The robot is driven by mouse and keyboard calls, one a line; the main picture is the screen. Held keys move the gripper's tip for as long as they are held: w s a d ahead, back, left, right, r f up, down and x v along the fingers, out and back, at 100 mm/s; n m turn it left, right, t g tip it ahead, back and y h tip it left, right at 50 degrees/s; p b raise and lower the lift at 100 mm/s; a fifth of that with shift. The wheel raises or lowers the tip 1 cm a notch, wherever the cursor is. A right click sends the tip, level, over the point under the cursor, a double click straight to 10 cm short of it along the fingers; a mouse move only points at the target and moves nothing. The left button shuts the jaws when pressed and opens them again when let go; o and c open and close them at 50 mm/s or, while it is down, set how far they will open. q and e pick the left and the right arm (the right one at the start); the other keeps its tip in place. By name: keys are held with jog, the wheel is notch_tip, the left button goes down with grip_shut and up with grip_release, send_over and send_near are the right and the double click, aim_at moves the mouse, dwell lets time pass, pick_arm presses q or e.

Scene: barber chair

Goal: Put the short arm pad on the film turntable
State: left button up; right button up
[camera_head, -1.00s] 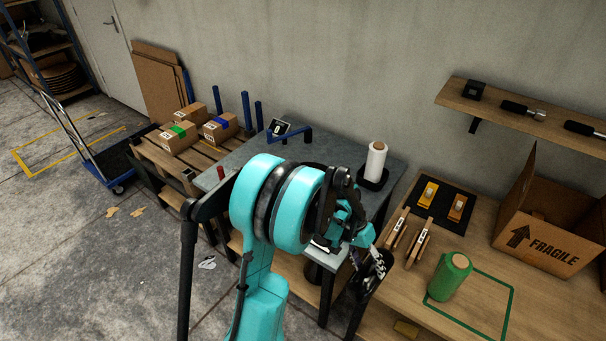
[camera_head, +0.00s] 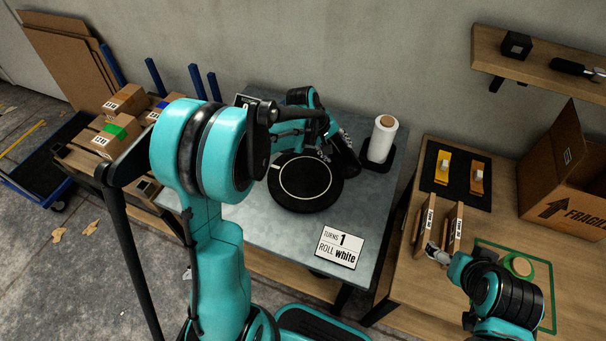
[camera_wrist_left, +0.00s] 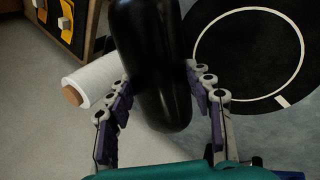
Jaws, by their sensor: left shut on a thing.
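The film turntable (camera_head: 304,180) is a black disc with a white ring, on the grey table. It also shows at the right of the left wrist view (camera_wrist_left: 248,60). My left gripper (camera_head: 326,150) is above the table at the turntable's back right. It is shut on a glossy black rounded pad (camera_head: 346,156), which I take as the short arm pad.
A white film roll (camera_head: 382,140) stands on a dark base right of the turntable. A sign (camera_head: 339,247) reading "TURNS 1, ROLL white" is at the table's front.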

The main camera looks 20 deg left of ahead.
pick_arm(q)
jog(key=s+a+f+b, duration=0.1)
jog(key=a+f, duration=0.1)
jog(key=a, duration=0.1)
jog(key=s+a+f+b, duration=0.1)
jog(key=a+f, duration=0.1)
jog(key=a, duration=0.1)
jog(key=s+a+f+b, duration=0.1)
jog(key=s+a+f, duration=0.1)
jog(key=a, duration=0.1)
jog(key=shift+a+f+b, duration=0.25)
jog(key=shift+a+b, duration=0.15)
jog(key=shift+f+b, duration=1.05)
jog(key=shift+f, duration=0.9)
jog(key=shift+f, duration=0.1)
jog(key=o, duration=1.4)
